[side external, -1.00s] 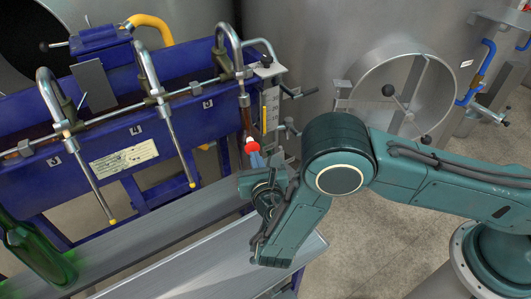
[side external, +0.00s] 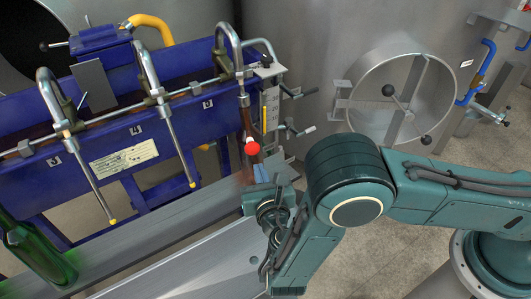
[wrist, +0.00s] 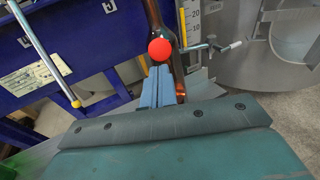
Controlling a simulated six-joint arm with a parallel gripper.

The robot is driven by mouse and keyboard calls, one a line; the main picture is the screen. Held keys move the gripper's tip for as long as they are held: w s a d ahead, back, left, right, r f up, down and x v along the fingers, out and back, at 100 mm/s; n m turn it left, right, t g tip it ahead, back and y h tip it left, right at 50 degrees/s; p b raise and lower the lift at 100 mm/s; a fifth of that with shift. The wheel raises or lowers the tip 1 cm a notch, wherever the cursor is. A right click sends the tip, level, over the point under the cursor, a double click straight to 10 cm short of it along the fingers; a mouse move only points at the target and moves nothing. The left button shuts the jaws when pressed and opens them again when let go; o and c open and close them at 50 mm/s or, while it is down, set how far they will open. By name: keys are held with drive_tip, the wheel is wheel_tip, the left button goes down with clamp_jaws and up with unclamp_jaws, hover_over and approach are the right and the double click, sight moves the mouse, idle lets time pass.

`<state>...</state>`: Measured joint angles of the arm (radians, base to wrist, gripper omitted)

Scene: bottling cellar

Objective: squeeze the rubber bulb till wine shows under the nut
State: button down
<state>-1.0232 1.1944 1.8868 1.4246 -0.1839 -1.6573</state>
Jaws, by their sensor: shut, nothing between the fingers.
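The red rubber bulb (side external: 253,148) is round and sits in front of a brown glass-like piece (side external: 247,122) below the rightmost spout. In the wrist view the bulb (wrist: 160,50) is just beyond my fingertips, with the brown piece (wrist: 155,12) behind it. My gripper (side external: 259,174) is shut and empty, its blue fingers together just below the bulb. In the wrist view the fingers (wrist: 158,78) point up at the bulb; whether they touch it I cannot tell. The nut and any wine under it cannot be made out.
The blue filler trough (side external: 60,185) with bent metal spouts (side external: 165,130) stands at left. A scale (wrist: 189,22) and lever handle (wrist: 225,48) are close right of the bulb. A green bottle (side external: 35,250) stands on the metal rail (side external: 130,240) at lower left.

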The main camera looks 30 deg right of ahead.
drive_tip(key=shift+v, duration=0.95)
drive_tip(key=s+d+r+m+g, duration=0.3)
drive_tip(key=d+r+m+g, duration=0.6)
drive_tip(key=d+r+m, duration=0.9)
drive_tip(key=s+d+r+m+y, duration=0.2)
drive_tip(key=s+m, duration=0.2)
drive_tip(key=s, duration=0.3)
drive_tip(key=s+d+r+m+y, duration=0.1)
drive_tip(key=s+d+r+m, duration=0.1)
drive_tip(key=s+m, duration=0.3)
drive_tip(key=s+d+r+m+y, duration=0.2)
drive_tip(key=s+m, duration=0.3)
drive_tip(key=s, duration=0.5)
drive_tip(key=shift+d+r+g+y, duration=0.3)
drive_tip(key=shift+r+g, duration=0.1)
drive_tip(key=shift+r, duration=0.5)
